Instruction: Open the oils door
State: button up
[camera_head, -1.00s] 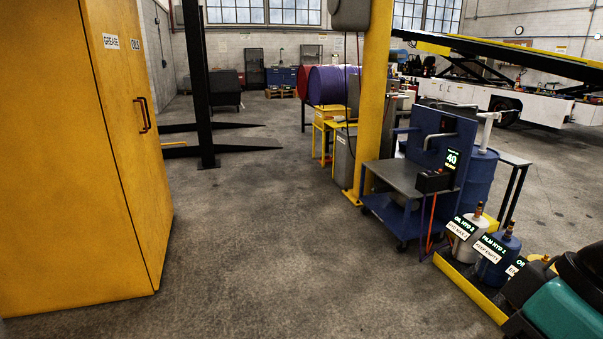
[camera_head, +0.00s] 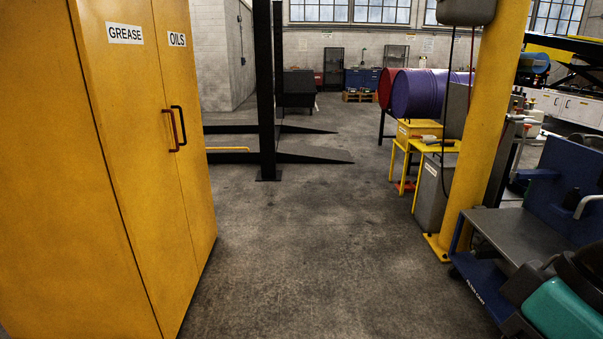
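A tall yellow cabinet (camera_head: 50,180) stands at the left of the head view, with its two-door front seen at a slant. The oils door (camera_head: 194,195) is the right-hand, farther one, with an "OILS" label (camera_head: 177,40) near its top. A black upright handle (camera_head: 182,128) is on its inner edge. The grease door (camera_head: 130,150) is the left-hand one, with a red handle (camera_head: 170,131) close beside the black one. Both doors look shut. My gripper is not in view; a teal and black part at the lower right looks like my arm.
Open concrete floor (camera_head: 290,250) lies right of the cabinet. A black post (camera_head: 266,100) with low dark arms stands behind it. A yellow column (camera_head: 480,130) and a blue cart (camera_head: 500,290) stand at the right. Purple (camera_head: 418,93) and red drums lie beyond.

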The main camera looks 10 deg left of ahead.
aim_at(171, 20)
jog(key=u, duration=0.5)
jog(key=i, duration=1.95)
jog(key=u, duration=0.7)
jog(key=i, duration=1.35)
jog(key=u, duration=0.35)
